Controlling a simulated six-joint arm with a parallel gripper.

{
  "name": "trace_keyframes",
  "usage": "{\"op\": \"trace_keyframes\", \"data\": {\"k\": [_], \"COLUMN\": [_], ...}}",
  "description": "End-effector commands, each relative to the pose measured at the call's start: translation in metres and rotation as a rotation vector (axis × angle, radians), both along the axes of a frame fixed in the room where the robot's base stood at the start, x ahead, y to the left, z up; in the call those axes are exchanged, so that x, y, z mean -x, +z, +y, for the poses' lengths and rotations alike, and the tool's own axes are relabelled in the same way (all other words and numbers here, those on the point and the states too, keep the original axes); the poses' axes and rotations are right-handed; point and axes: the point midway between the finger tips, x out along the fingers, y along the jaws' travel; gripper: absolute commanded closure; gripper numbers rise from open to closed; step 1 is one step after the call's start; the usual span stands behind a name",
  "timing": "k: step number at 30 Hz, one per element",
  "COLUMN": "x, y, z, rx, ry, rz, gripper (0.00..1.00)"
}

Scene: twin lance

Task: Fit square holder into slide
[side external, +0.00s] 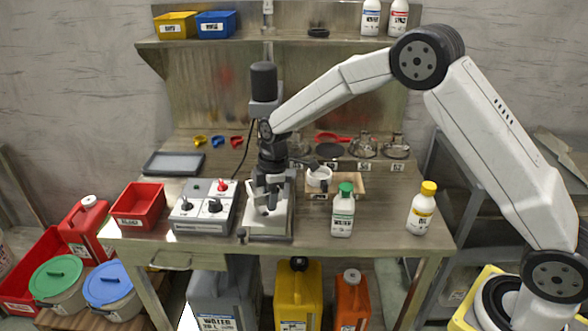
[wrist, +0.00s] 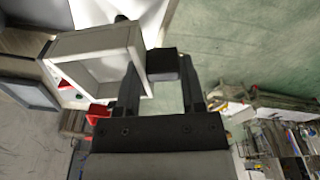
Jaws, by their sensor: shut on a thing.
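The square holder (wrist: 93,43), a pale grey square frame with a dark block-like tab (wrist: 162,64), shows in the wrist view. My gripper (wrist: 160,82) is shut on that tab, with the frame beyond and to the left of the fingertips. In the side external view my gripper (side external: 268,190) points down in front of the grey bench machine with the black cylinder on top (side external: 263,82). Its pale base (side external: 270,224) is below the fingers. The holder is hard to make out there. I cannot tell which part is the slide, or whether the holder touches it.
A control box with knobs (side external: 204,207) stands close left, with a red bin (side external: 138,205) beyond it. Close right are a white cup (side external: 319,178) in a wooden tray, a green-capped bottle (side external: 343,210) and a yellow-capped bottle (side external: 422,208). A grey tray (side external: 174,164) lies at the back left.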

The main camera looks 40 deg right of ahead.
Motion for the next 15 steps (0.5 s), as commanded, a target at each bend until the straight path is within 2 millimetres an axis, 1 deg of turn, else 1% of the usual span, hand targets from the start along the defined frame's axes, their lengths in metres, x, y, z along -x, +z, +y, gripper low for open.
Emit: {"op": "trace_keyframes", "data": {"k": [6, 15], "x": [0.0, 0.0], "y": [-0.015, -0.027], "z": [0.0, 0.0], "rx": [0.0, 0.0], "ry": [0.0, 0.0], "rz": [0.001, 0.0], "gripper": [1.0, 1.0]}}
